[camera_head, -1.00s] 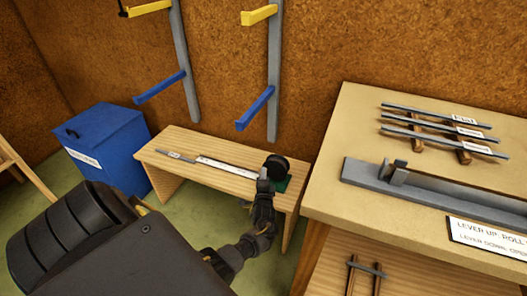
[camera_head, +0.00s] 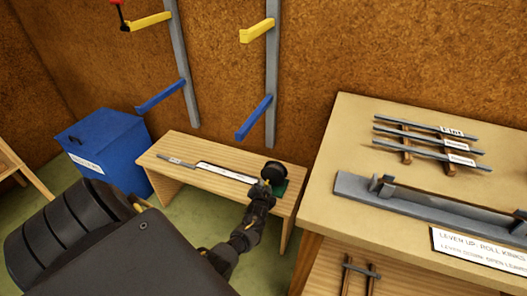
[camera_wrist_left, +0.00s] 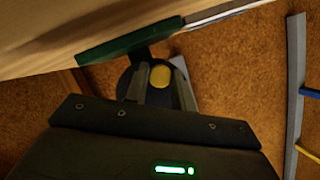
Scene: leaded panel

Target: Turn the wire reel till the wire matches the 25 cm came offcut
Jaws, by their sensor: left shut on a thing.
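The wire reel (camera_head: 274,171) is a dark round drum on a green base (camera_head: 281,187) at the right end of the low wooden bench. A long white strip (camera_head: 226,172) runs left from it along the bench. A short grey strip with a label (camera_head: 175,161), probably the came offcut, lies at the bench's left end. My left gripper (camera_head: 265,184) is at the reel. In the left wrist view its fingers (camera_wrist_left: 161,83) are shut on the reel's round yellow knob (camera_wrist_left: 160,75), with the dark drum behind. The wire itself is too small to make out. My right gripper is out of view.
A higher table (camera_head: 350,127) on the right holds several grey cames on wooden bars and a long grey lever tool (camera_head: 420,203). A blue bin (camera_head: 108,150) stands left of the bench (camera_head: 160,150). Wall racks with yellow and blue arms hang behind.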

